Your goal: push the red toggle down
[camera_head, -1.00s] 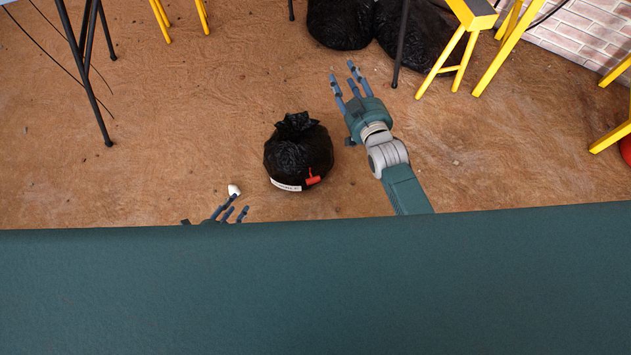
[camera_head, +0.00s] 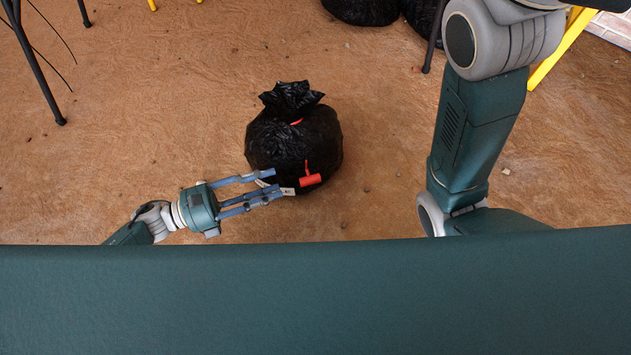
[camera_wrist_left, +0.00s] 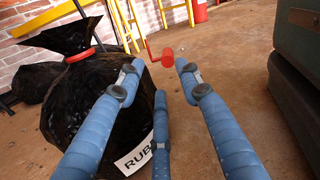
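The red toggle (camera_head: 310,180) sticks out from the front of a tied black bag (camera_head: 292,145). In the left wrist view the toggle (camera_wrist_left: 166,57) shows as a red bar on a thin stem, just beyond my fingertips. My left gripper (camera_head: 276,181) comes in from the left, low at the bag's front, with its tips just left of the toggle. Its fingers (camera_wrist_left: 160,75) are spread with nothing between them. I cannot tell whether a fingertip touches the bag. A white label (camera_wrist_left: 137,155) on the bag is partly covered by the fingers. My right gripper is out of view.
My right arm's links stand at the right. More black bags (camera_head: 362,10) lie at the back. A dark leg (camera_head: 38,70) stands at the far left and a yellow leg (camera_head: 562,45) at the back right. The brown floor (camera_head: 380,130) around the bag is mostly clear.

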